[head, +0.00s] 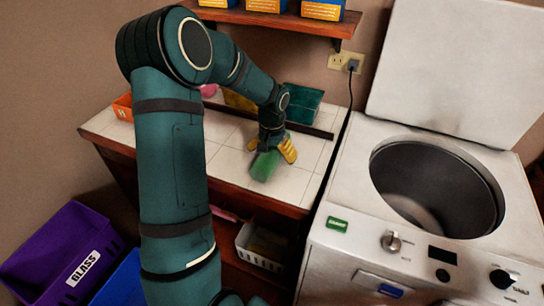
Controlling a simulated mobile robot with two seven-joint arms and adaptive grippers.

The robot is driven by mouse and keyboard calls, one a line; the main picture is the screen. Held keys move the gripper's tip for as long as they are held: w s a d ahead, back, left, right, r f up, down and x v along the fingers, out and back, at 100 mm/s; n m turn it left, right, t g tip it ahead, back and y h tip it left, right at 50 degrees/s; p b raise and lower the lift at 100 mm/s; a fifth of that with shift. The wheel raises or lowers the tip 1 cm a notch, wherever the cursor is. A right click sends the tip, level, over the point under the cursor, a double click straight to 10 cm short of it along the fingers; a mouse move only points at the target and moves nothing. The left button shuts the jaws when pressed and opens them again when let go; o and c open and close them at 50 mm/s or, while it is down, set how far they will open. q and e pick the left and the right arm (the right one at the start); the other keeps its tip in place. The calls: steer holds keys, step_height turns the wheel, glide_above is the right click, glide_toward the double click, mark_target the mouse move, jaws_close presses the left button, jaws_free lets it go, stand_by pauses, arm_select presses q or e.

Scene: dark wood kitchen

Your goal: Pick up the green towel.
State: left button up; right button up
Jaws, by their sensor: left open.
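The green towel (264,167) lies on the white tiled counter in the middle of the view. My left arm comes in from the left and reaches over the counter. My left gripper (271,151), with yellow fingers, is open right at the far end of the towel, pointing down. One finger shows on each side of the towel's far end. I cannot tell whether they touch it. My right gripper is not in view.
The tiled counter (225,162) has a dark green box (302,102) at its back and an orange box (123,107) at its left. An open-lidded washer (350,205) stands at right. A purple bin (65,250) labelled GLASS is at lower left. A shelf (290,20) hangs above.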

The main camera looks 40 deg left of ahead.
arm_select(q)
steer(key=shift+r, duration=0.1)
steer(key=c, duration=1.3)
